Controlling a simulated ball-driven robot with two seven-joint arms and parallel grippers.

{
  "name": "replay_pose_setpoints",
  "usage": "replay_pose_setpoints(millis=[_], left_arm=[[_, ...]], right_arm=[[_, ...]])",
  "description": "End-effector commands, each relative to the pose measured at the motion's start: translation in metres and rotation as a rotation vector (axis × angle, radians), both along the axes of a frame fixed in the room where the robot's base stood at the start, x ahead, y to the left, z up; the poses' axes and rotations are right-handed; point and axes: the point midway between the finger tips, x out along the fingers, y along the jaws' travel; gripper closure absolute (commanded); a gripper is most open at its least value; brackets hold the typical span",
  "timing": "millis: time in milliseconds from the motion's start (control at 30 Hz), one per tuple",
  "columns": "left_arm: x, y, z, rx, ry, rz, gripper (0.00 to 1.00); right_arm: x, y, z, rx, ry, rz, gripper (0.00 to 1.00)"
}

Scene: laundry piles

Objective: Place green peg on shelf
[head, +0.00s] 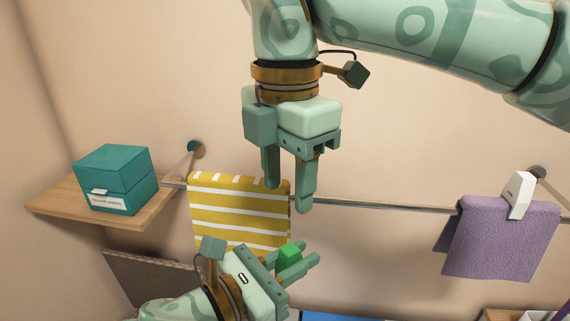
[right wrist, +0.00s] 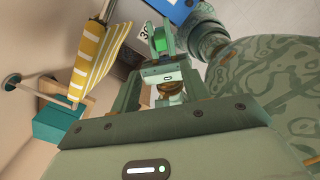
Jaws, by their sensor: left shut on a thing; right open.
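The green peg (head: 289,254) is a small bright green block in the head view. My left gripper (head: 303,258), low in the middle, is shut on it and holds it in the air in front of the rail. The peg (right wrist: 160,38) also shows between the left gripper's fingers in the right wrist view. My right gripper (head: 287,196) hangs above it, pointing down, open and empty. The wooden shelf (head: 58,202) is on the wall at the left, apart from both grippers.
A teal box (head: 115,172) with a label stands on the shelf, with bare wood to its left. A rail (head: 380,205) carries a yellow striped towel (head: 238,207) and a purple towel (head: 505,240) with a white clip (head: 520,194).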

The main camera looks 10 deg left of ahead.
Motion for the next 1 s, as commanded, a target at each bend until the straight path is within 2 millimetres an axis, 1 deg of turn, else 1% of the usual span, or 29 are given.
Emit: replay_pose_setpoints(millis=[33,200,300,433,600,900,967,1000], left_arm=[[0.0,0.0,0.0,0.0,0.0,0.0,1.0],[0.0,0.0,0.0,0.0,0.0,0.0,1.0],[0.0,0.0,0.0,0.0,0.0,0.0,1.0],[0.0,0.0,0.0,0.0,0.0,0.0,1.0],[0.0,0.0,0.0,0.0,0.0,0.0,1.0],[0.0,0.0,0.0,0.0,0.0,0.0,1.0],[0.0,0.0,0.0,0.0,0.0,0.0,1.0],[0.0,0.0,0.0,0.0,0.0,0.0,1.0]], right_arm=[[-0.001,0.0,-0.01,0.001,0.007,0.003,0.55],[-0.001,0.0,-0.047,0.003,0.008,0.004,0.55],[-0.001,0.0,-0.067,0.003,0.008,0.005,0.55],[-0.001,0.0,-0.087,0.005,0.005,0.005,0.55],[-0.001,0.0,-0.1,0.005,0.005,0.004,0.55],[-0.001,0.0,-0.102,0.006,0.004,0.004,0.55],[-0.001,0.0,-0.102,0.006,0.004,0.004,0.71],[-0.001,0.0,-0.102,0.006,0.004,0.004,0.82]])
